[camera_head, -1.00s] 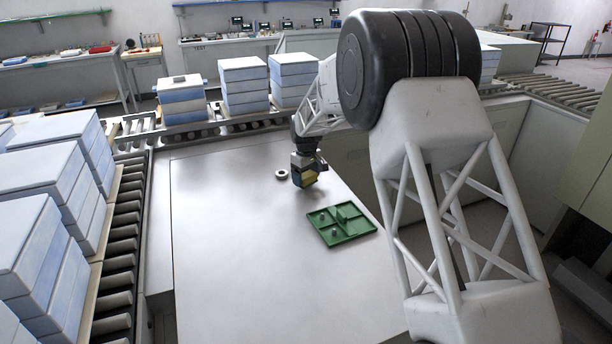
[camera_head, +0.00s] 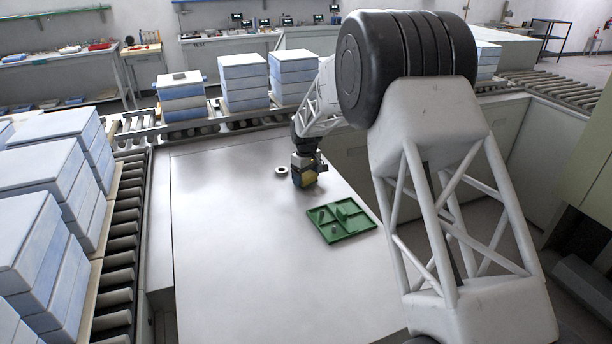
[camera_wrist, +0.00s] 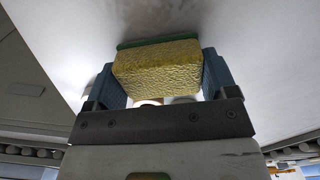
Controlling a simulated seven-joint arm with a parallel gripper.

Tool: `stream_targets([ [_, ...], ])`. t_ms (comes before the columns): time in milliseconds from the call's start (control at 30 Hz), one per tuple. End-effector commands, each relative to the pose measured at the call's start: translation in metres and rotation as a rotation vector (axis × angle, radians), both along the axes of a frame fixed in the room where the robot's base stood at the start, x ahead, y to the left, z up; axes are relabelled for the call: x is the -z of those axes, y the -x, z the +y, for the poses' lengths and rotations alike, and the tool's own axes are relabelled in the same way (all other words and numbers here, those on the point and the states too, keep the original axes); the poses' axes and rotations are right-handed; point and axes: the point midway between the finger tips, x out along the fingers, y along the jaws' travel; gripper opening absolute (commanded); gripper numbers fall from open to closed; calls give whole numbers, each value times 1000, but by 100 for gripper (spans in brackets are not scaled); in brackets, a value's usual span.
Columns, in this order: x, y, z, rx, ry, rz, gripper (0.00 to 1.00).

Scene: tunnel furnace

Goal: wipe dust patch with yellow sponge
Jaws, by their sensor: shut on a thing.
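My gripper (camera_wrist: 163,78) is shut on the yellow sponge (camera_wrist: 157,66), which has a green layer along its far side. In the head view the gripper (camera_head: 304,176) is low over the back right part of the grey table (camera_head: 230,260), with a bit of the yellow sponge (camera_head: 309,180) showing. The sponge looks at or very near the table surface; contact cannot be told for sure. No clear dust patch shows in the head view.
A green divided tray (camera_head: 362,229) with small parts stands to the front right. Roller conveyors with stacked blue-white boxes (camera_head: 50,235) border the table left and behind. The table's front and left are clear.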

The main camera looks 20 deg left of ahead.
Motion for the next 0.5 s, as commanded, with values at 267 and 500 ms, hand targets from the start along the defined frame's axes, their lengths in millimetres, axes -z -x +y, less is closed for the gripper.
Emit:
stream_targets([
  [267, 2, 0, 0, 0, 0, 0, 60],
  [500, 1, 6, -6, 0, -1, 0, 60],
])
